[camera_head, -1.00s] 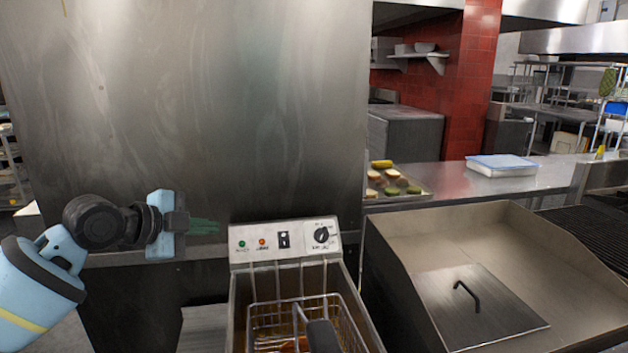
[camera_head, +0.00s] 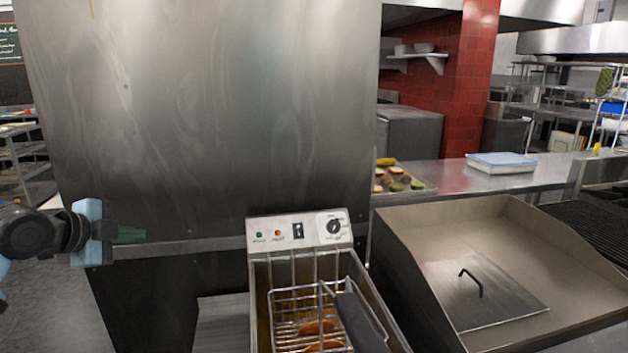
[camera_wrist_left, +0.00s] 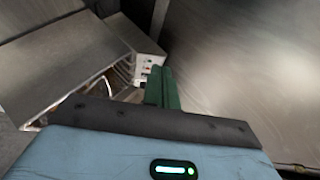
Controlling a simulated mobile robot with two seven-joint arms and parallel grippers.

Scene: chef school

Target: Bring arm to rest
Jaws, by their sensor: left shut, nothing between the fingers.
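My left gripper (camera_head: 132,234) is at the left edge of the head view, in front of the lower part of a large steel panel. Its green fingers are closed together with nothing between them. In the left wrist view the shut fingers (camera_wrist_left: 162,88) point toward the steel panel, with the fryer behind them to the left. The gripper is apart from the fryer and touches nothing that I can see. My right gripper is not in view.
The fryer (camera_head: 298,231) holds a wire basket (camera_head: 300,298) with orange-brown food and a dark handle. A food tray (camera_head: 425,186) and a blue-lidded container (camera_head: 502,160) sit on the back counter. Floor shows at lower left.

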